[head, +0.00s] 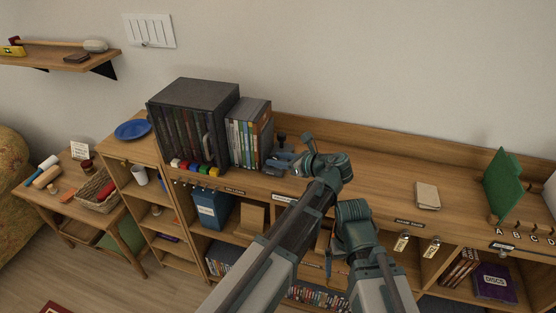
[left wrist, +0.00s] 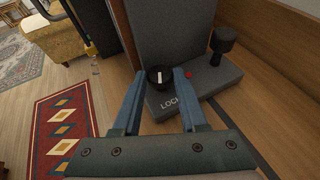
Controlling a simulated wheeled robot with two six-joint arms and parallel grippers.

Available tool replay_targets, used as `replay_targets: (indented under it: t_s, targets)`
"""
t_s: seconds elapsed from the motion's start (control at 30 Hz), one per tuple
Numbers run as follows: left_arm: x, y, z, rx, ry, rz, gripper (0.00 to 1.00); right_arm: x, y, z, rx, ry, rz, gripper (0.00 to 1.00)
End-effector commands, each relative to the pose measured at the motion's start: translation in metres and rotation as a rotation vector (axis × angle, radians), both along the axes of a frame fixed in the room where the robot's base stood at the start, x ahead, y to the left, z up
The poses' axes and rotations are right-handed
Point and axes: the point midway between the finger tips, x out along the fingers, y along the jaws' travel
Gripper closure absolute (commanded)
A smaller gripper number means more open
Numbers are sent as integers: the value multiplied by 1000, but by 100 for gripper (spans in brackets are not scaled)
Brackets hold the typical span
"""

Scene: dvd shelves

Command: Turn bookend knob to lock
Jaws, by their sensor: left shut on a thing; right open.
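The grey bookend (head: 268,150) stands on the shelf top, right of a row of DVD cases (head: 245,135). Its base in the left wrist view (left wrist: 215,76) carries a dark round knob (left wrist: 158,75) with a white mark, upright in that picture. The word LOCK (left wrist: 169,103) is below the knob, and a red dot (left wrist: 188,75) is to its right. A black post (left wrist: 222,42) stands farther along the base. My left gripper (left wrist: 158,82) is shut on the knob, one finger on each side. My right gripper (head: 333,250) is lower, in front of the shelf, partly hidden by its arm, holding nothing visible.
A dark box (head: 195,85) with DVDs and coloured blocks stands left of the bookend. A beige book (head: 427,195) and a green panel (head: 502,183) are to the right. The shelf top between bookend and beige book is mostly clear.

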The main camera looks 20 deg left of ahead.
Motion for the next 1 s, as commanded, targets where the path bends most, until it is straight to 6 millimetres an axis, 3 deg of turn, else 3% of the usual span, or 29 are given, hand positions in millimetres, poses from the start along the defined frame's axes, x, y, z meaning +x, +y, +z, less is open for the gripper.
replay_targets:
  t_s: [0.5,1.0]
  targets:
    - [11,-4,0,0,0,332,100,0,0,0,0,0,0,0]
    - [10,-3,0,0,0,433,100,0,0,0,0,0,0,0]
